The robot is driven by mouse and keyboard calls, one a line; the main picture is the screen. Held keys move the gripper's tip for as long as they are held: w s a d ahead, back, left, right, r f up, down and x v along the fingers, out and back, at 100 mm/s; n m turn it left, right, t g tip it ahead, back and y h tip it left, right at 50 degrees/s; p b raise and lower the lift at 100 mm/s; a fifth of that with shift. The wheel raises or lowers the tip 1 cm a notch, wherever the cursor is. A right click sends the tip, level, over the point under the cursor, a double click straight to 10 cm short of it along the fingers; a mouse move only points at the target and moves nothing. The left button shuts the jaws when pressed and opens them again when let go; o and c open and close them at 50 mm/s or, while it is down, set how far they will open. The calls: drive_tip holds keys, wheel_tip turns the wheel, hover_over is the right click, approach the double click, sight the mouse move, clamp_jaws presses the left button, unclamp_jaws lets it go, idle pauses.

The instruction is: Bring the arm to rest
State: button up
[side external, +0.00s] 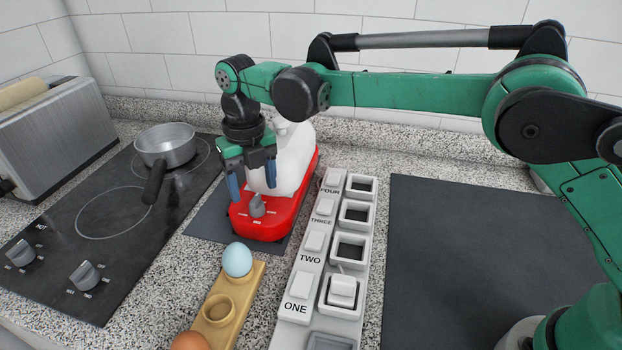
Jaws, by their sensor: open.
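My gripper (251,180) is at the end of the green arm and points down, with its two blue-tipped fingers apart and nothing seen between them. It hangs in front of a white container on a red base (283,208) with a grey knob (257,204) on its front. The fingers overlap the container in this view, and I cannot tell whether they touch it. My arm reaches in from the right, above the counter.
A grey pan (167,146) sits on the black hob at left, beside a toaster (55,130). A wooden holder (240,300) bears a blue egg (237,259) and a brown egg (190,341). A labelled switch panel (309,282) stands at centre. The dark mat (460,250) is bare.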

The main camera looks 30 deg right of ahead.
drive_tip(key=shift+r, duration=1)
